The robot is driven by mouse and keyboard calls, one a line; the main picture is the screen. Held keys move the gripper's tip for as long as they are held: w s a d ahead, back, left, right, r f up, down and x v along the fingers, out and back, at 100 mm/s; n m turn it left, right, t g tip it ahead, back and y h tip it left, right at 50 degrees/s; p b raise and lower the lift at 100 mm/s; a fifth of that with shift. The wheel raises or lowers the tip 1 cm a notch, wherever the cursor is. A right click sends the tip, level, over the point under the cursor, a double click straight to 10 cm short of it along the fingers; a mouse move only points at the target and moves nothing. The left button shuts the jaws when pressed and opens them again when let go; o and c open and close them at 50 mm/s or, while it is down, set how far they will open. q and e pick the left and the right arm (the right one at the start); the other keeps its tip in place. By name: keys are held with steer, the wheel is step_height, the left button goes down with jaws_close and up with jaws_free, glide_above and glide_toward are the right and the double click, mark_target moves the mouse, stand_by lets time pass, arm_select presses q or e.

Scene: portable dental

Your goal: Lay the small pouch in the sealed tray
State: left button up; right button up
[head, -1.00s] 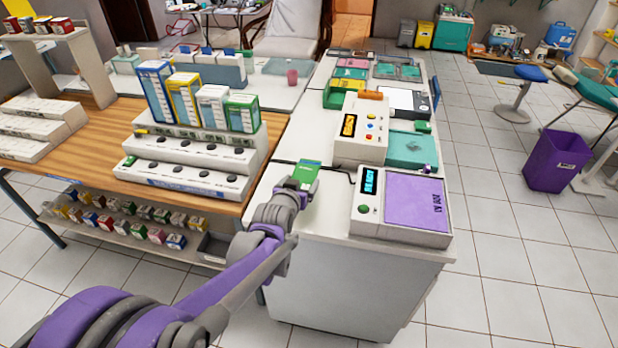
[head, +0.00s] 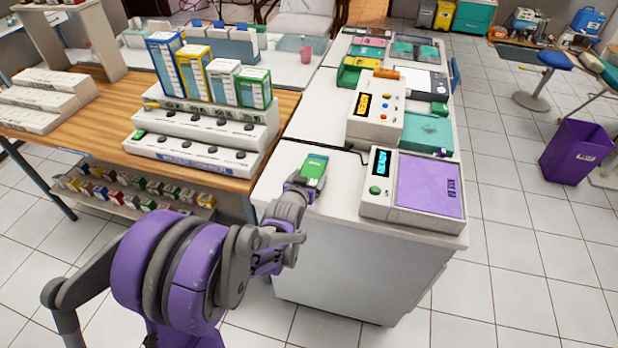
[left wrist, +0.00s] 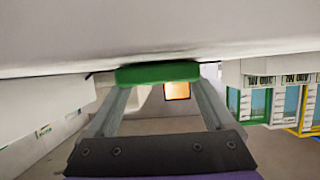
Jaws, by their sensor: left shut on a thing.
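A small green pouch (head: 314,166) with a pale label is at the front left of the white counter, beside the device with the purple lid. My left gripper (head: 301,184) is shut on its near end. In the left wrist view the pouch (left wrist: 157,74) spans the two fingertips (left wrist: 157,88), edge-on and close to a pale surface. I cannot tell whether it touches that surface. A teal tray (head: 428,132) lies farther back on the counter, and smaller teal trays (head: 416,48) lie at its far end. I cannot tell which one is the sealed tray.
The purple-lidded device (head: 428,188) and a cream device with buttons (head: 376,109) stand on the counter. Stepped racks with upright boxes (head: 208,82) stand on the wooden table to the left. A purple bin (head: 577,152) is on the floor at right. The counter around the pouch is bare.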

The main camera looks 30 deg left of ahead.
arm_select(q)
steer(key=shift+f, duration=0.15)
steer(key=o, duration=1)
steer(key=shift+o, duration=0.7)
